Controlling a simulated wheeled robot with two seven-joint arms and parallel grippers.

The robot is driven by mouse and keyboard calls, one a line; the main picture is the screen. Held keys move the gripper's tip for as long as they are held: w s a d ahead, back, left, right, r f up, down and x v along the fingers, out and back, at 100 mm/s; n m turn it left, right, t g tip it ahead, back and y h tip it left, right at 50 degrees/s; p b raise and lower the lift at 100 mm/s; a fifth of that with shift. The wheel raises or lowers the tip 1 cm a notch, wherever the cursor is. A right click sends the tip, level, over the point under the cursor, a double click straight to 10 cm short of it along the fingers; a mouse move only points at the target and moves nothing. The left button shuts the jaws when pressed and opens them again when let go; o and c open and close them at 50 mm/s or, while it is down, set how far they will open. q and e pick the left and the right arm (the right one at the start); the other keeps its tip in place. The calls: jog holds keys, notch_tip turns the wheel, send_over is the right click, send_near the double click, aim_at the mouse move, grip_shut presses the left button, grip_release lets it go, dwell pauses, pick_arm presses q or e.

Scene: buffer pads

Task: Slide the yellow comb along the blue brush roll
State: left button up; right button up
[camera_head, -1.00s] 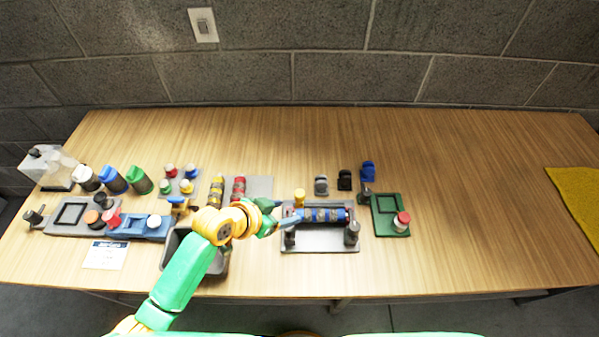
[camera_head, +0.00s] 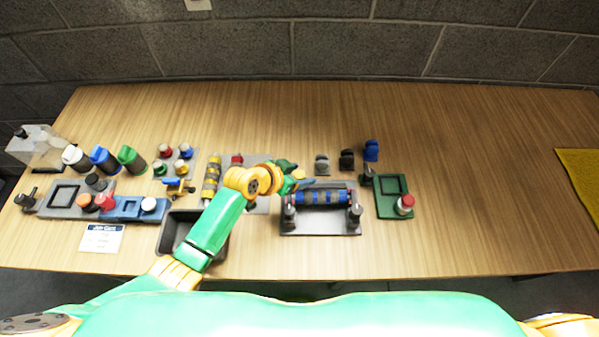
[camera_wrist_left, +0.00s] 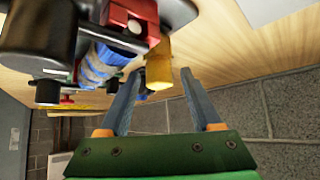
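The blue brush roll (camera_head: 322,198) lies horizontally between two dark posts on a grey stand (camera_head: 320,226) in the head view. In the left wrist view the blue brush roll (camera_wrist_left: 101,65) is at upper left. The yellow comb (camera_wrist_left: 158,66) shows there as a yellow block beside the roll, just ahead of and between my fingertips. My left gripper (camera_wrist_left: 161,76) is open, its fingers apart; contact with the comb cannot be told. In the head view my left gripper (camera_head: 304,183) is at the roll's back left end, partly hidden by its wrist. My right gripper is out of view.
A green tray (camera_head: 392,212) with a red-capped item (camera_head: 405,204) stands right of the stand. Small grey, black and blue holders stand behind. A dark bin (camera_head: 182,243) and several bottles are at left. The table's right side is clear.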

pick_arm(q)
jog(key=shift+s, duration=0.1)
jog(key=c, duration=0.7)
grip_shut()
dwell(0.5)
